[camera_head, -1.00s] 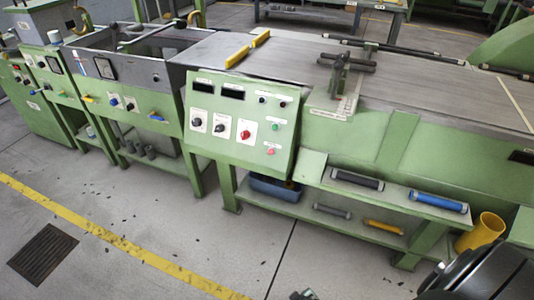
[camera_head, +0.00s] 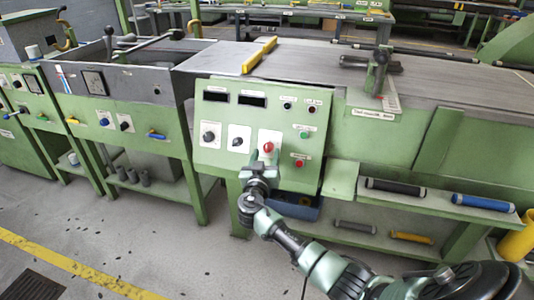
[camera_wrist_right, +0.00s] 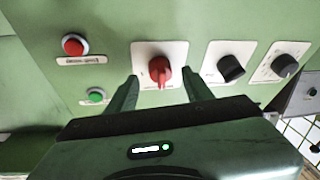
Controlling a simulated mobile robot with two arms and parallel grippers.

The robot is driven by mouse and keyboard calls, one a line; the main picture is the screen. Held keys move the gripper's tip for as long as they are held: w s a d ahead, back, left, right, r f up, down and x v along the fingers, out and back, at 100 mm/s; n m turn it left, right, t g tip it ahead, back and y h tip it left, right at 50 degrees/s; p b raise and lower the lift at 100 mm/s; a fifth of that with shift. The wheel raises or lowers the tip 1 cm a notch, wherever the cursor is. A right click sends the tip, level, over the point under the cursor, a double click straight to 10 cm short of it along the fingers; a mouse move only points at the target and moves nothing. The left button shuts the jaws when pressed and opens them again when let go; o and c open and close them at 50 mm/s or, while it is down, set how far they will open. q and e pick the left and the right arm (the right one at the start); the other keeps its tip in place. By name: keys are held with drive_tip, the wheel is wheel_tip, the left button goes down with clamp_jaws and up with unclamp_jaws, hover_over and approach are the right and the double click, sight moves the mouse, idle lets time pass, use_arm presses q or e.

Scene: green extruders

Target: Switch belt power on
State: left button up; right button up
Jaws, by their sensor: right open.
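A green control panel (camera_head: 205,158) carries a red rotary switch (camera_head: 268,147) on a white plate, right of two black rotary knobs. The red switch also shows in the wrist view (camera_wrist_right: 160,70). My right gripper (camera_head: 263,162) is open in front of the panel, just below the switch in the head view. In the wrist view its two fingers (camera_wrist_right: 161,84) lie on either side of the red switch, with nothing held; whether they touch it I cannot tell. My left gripper is out of view.
A green button (camera_head: 304,134) and a red button (camera_head: 299,163) sit right of the switch. A shelf (camera_head: 350,198) with rollers juts out to the right of my gripper. A blue bin (camera_head: 310,213) is below. The floor in front is clear.

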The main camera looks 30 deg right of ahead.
drive_tip(key=shift+x, duration=1.05)
clamp_jaws()
